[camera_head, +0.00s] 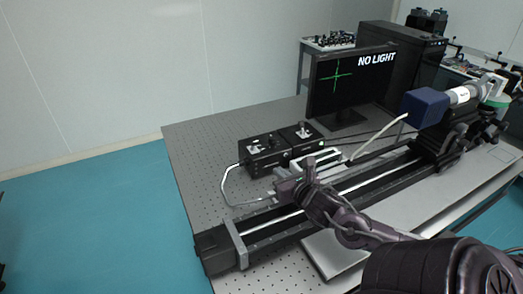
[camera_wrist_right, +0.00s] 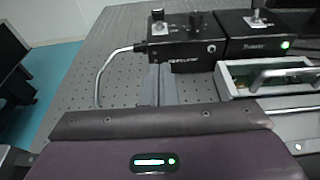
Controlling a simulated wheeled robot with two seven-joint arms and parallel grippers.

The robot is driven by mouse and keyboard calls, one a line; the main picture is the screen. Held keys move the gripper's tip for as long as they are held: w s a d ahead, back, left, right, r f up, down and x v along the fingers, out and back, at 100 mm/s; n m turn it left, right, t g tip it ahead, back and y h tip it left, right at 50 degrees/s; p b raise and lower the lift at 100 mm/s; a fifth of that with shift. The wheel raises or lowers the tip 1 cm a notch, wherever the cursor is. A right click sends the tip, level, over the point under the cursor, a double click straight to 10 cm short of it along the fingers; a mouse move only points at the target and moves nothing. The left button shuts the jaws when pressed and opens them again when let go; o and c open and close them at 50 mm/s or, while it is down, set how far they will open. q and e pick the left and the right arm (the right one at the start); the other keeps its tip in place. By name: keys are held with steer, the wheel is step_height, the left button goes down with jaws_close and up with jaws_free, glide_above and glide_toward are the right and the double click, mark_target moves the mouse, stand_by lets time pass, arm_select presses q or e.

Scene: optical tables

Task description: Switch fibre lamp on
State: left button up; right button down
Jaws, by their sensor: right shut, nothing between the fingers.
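Two black control boxes stand side by side on the optical table (camera_head: 190,140). The left box (camera_head: 263,155), with a grey bent fibre cable (camera_head: 225,185) at its left side, appears to be the fibre lamp; it also shows in the right wrist view (camera_wrist_right: 185,42), with knobs on top and no lit light visible. The right box (camera_head: 301,137) shows a green light in the wrist view (camera_wrist_right: 285,44). My right gripper (camera_wrist_right: 160,68) is shut and empty, its fingers close in front of the left box; contact cannot be told. My left gripper is not in view.
A monitor (camera_head: 345,82) behind the boxes reads "NO LIGHT" beside a green cross. A long black rail (camera_head: 275,232) crosses the table in front, with a blue block (camera_head: 425,104) at its right. The table's left part is clear.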

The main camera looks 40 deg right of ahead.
steer(key=shift+a+r, duration=0.1)
steer(key=p, duration=0.1)
glide_toward(255, 144)
step_height(255, 144, down, 4)
steer(key=w+d, duration=0.1)
steer(key=w, duration=0.2)
steer(key=shift+w+d+r+p, duration=0.25)
steer(key=shift+w+r+p, duration=0.15)
steer(key=shift+w, duration=0.3)
steer(key=shift+w+d+r+p, duration=0.3)
steer(key=shift+w+r+p, duration=0.05)
steer(key=shift+w, duration=0.35)
steer(key=shift+r, duration=0.1)
steer(key=shift+w+r+p, duration=0.15)
steer(key=shift+p, duration=0.25)
steer(key=shift+g, duration=0.3)
steer(key=shift+r, duration=0.1)
